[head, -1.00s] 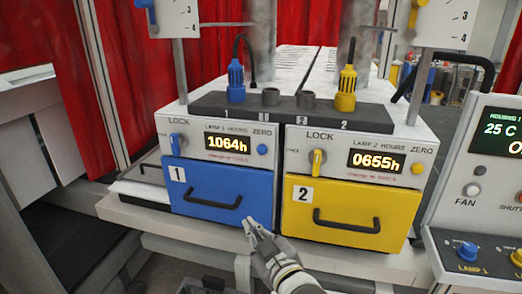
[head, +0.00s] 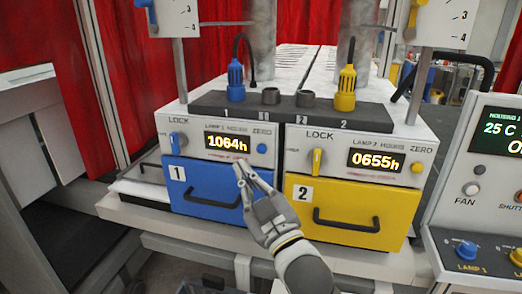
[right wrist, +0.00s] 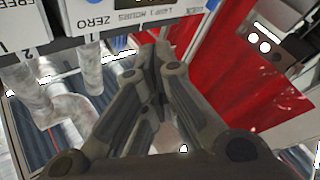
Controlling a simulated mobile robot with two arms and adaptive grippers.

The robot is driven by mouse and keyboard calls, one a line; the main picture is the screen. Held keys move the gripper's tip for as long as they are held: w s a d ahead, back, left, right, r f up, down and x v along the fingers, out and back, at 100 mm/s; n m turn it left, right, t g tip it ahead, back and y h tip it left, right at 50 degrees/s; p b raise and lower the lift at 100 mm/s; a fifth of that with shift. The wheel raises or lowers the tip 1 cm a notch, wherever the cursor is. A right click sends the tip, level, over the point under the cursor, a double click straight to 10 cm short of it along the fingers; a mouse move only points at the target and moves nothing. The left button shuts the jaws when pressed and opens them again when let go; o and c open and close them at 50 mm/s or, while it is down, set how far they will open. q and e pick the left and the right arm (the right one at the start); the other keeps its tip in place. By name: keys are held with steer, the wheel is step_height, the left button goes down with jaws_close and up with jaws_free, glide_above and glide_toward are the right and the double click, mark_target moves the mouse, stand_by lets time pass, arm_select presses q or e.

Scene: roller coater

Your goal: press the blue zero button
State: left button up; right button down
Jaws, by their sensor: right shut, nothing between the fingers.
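The blue zero button (head: 262,148) is a small round knob on the white panel of the lamp 1 unit, right of the lit 1064h display (head: 228,144) and below the word ZERO. My right gripper (head: 241,167) is shut and empty. Its fingertips appear just below the display, lower and left of the button in the picture. The gap to the panel is hard to judge. In the right wrist view the shut fingers (right wrist: 162,48) point at the panel, and the ZERO label (right wrist: 95,22) shows upside down. I cannot make out the button there. My left gripper is not in view.
A blue lock knob (head: 177,143) sits left of the display. The blue drawer (head: 195,185) with a black handle is below. The yellow lamp 2 drawer (head: 360,205) and its yellow zero button (head: 417,167) are to the right. A dark socket bar (head: 340,117) runs above.

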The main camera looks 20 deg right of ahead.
mark_target(259, 152)
steer(key=shift+w+d, duration=0.8)
steer(key=shift+w, duration=0.35)
steer(key=shift+w+d, duration=0.8)
steer(key=shift+w, duration=0.4)
steer(key=shift+w+d, duration=0.8)
steer(key=shift+w, duration=0.35)
steer(key=shift+w+d, duration=0.25)
steer(key=shift+w, duration=0.1)
steer(key=shift+w+d, duration=0.25)
steer(key=shift+w, duration=0.1)
steer(key=shift+s+a, duration=0.1)
steer(key=shift+s+a+p, duration=0.35)
steer(key=shift+s+a, duration=0.05)
steer(key=shift+s, duration=0.2)
